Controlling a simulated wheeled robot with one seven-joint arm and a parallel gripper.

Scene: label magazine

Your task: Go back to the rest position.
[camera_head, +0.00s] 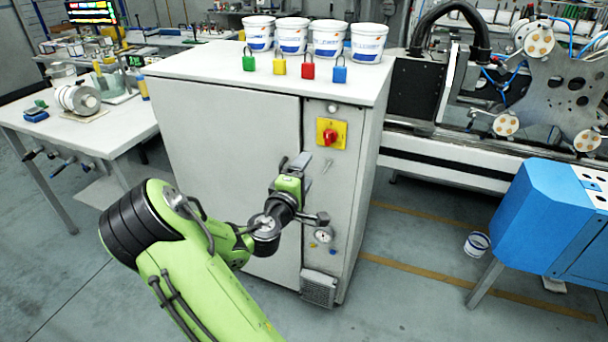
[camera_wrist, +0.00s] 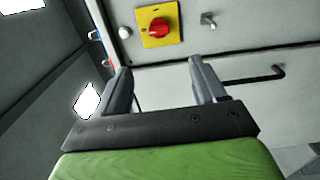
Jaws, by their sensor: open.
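My gripper (camera_head: 296,162) is in front of the grey cabinet (camera_head: 225,140), beside its right-hand panel. In the wrist view its two fingers (camera_wrist: 160,80) stand apart with nothing between them. The red rotary switch (camera_head: 329,136) on its yellow plate is just to the right of the fingertips in the head view. In the wrist view the switch (camera_wrist: 159,27) lies beyond the fingertips, apart from them. My green arm reaches up from the bottom of the head view.
On the cabinet top are a green padlock (camera_head: 249,60), yellow padlock (camera_head: 279,64), red padlock (camera_head: 308,68) and blue padlock (camera_head: 340,70), with several white buckets (camera_head: 328,38) behind. A workbench (camera_head: 100,130) stands left, a blue machine part (camera_head: 550,215) right. Floor between is mostly clear.

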